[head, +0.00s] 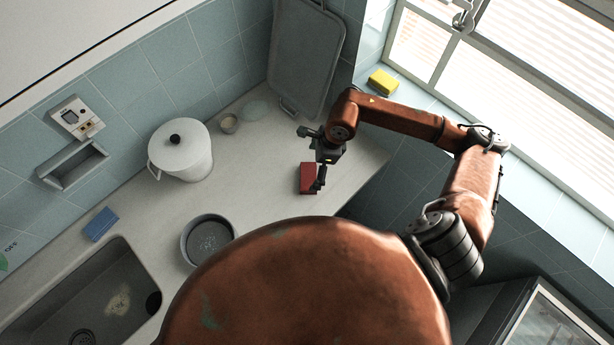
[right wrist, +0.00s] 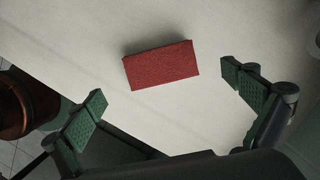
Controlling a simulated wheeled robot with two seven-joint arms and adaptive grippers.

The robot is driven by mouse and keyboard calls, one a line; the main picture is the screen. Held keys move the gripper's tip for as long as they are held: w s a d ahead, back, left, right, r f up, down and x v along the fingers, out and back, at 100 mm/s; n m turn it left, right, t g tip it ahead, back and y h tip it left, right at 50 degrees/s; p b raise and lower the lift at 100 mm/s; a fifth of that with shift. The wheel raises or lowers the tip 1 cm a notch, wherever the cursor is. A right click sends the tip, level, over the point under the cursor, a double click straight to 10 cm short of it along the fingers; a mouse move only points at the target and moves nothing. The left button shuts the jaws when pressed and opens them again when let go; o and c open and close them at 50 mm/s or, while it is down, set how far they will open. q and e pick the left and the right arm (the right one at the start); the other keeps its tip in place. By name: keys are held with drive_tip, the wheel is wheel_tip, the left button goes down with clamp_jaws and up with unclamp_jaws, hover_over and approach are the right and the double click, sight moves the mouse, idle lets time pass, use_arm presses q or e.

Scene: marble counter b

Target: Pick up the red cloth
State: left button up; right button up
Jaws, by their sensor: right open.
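The red cloth (head: 307,177) is a small, flat-faced rectangular block lying on the counter, right of the white pot. In the right wrist view the red cloth (right wrist: 161,65) lies whole and in the clear, ahead of the fingertips and between their lines. My right gripper (head: 320,180) is above the cloth and covers part of its right side in the head view. In the right wrist view the right gripper (right wrist: 168,88) has its green-padded fingers spread wide with nothing between them. My left gripper is not in view.
A blue sponge (head: 101,224) lies by the sink (head: 75,300). A grey tray (head: 306,55) leans on the wall. A yellow sponge (head: 383,82) sits on the sill.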

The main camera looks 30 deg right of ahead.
sight(309, 177)
drive_tip(key=x, duration=0.6)
drive_tip(key=shift+s, duration=0.2)
drive_tip(key=shift+c, duration=0.3)
drive_tip(key=c, duration=1.3)
drive_tip(key=shift+r, duration=0.1)
drive_tip(key=shift+d+r, duration=0.1)
drive_tip(key=shift+r, duration=0.5)
drive_tip(key=s+a+r, duration=0.6)
drive_tip(key=s+r, duration=0.5)
drive_tip(key=s, duration=0.1)
drive_tip(key=shift+s+r, duration=0.3)
